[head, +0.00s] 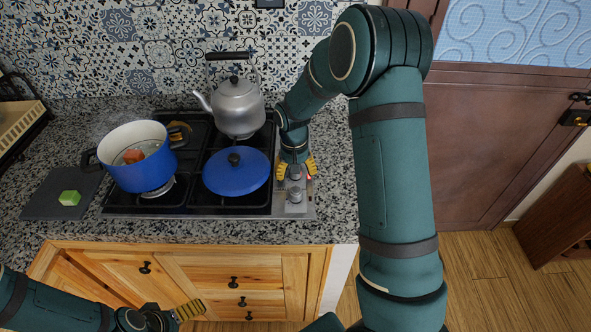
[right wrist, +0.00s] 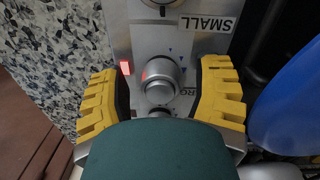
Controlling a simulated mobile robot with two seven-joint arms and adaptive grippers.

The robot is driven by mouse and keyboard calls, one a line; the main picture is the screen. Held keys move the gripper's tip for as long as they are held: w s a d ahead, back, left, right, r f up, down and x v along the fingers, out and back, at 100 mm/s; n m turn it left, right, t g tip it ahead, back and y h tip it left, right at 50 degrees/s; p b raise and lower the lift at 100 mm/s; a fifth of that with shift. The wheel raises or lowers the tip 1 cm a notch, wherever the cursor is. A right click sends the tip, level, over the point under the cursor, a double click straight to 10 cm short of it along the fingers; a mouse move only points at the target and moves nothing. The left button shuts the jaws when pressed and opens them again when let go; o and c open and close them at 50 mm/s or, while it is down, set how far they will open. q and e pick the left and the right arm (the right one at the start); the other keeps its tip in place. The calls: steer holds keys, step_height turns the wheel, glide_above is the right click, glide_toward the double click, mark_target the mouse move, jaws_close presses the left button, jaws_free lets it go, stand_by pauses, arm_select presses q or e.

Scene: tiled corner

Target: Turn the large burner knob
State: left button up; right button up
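The large burner knob (right wrist: 160,80) is a round silver knob on a metal panel. In the right wrist view it sits between the two yellow fingers of my right gripper (right wrist: 160,98), which is open with a gap on each side. The label beside the knob is mostly hidden by the gripper. In the head view my right gripper (head: 296,167) reaches down at the far end of the knob panel (head: 296,209). My left gripper (head: 188,311) is low in the head view, in front of the drawers and away from the stove; its opening is unclear.
A second knob with the label SMALL (right wrist: 207,23) is nearer the counter's front. A blue lid (head: 236,171) lies close left of the gripper, with a kettle (head: 237,106) behind. A blue pot (head: 140,160) stands further left. Bare granite (head: 335,190) lies right.

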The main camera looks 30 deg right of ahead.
steer(key=shift+w+r, duration=0.15)
steer(key=shift+r, duration=0.05)
steer(key=shift+r, duration=0.3)
step_height(320, 180, up, 11)
steer(key=shift+a, duration=0.15)
stand_by(0.4)
